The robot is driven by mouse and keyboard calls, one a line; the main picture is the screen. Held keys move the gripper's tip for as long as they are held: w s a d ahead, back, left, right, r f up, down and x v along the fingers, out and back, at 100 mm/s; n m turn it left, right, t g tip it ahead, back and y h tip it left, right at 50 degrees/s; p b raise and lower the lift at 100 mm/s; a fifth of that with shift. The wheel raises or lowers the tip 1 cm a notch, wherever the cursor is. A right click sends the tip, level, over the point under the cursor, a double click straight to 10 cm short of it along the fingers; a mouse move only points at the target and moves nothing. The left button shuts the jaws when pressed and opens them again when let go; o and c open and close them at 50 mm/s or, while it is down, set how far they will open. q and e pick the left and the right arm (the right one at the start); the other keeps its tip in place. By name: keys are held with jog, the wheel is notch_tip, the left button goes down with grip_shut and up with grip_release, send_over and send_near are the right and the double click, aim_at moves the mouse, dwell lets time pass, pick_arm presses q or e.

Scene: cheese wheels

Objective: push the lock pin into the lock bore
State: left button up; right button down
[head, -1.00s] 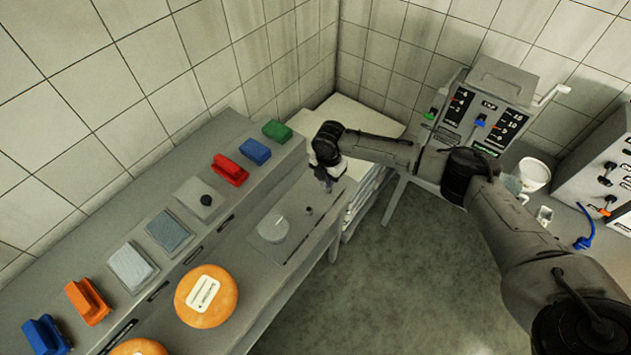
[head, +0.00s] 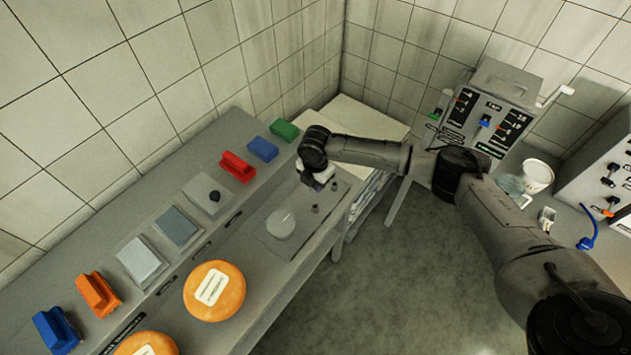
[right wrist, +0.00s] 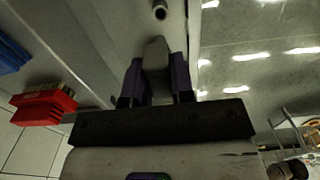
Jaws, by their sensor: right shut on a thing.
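My right gripper (head: 318,184) is low over the grey plate (head: 265,241) at the far end of the bench. In the right wrist view its two purple fingers (right wrist: 157,85) are shut on a grey tapered piece (right wrist: 155,55), apparently the lock pin. Its tip is hard to make out. A short round post with a dark hole (right wrist: 160,11), possibly the lock bore, lies just beyond the piece, with a gap in that picture. In the head view two small dark posts (head: 315,209) (head: 334,186) stand near the gripper. My left gripper is out of view.
A pale disc (head: 281,224) sits on the plate. Orange cheese wheels (head: 214,290) stand nearer on the bench. Red (head: 238,167), blue (head: 262,149) and green (head: 284,130) blocks line the back ledge. A control box (head: 489,110) stands right.

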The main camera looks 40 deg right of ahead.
jog(key=shift+r+p, duration=0.1)
jog(key=shift+p, duration=0.2)
jog(key=shift+f, duration=0.25)
jog(key=shift+f+b, duration=0.75)
jog(key=shift+f, duration=0.65)
jog(key=shift+f+b, duration=0.65)
jog(key=shift+f, duration=0.65)
jog(key=shift+p, duration=0.35)
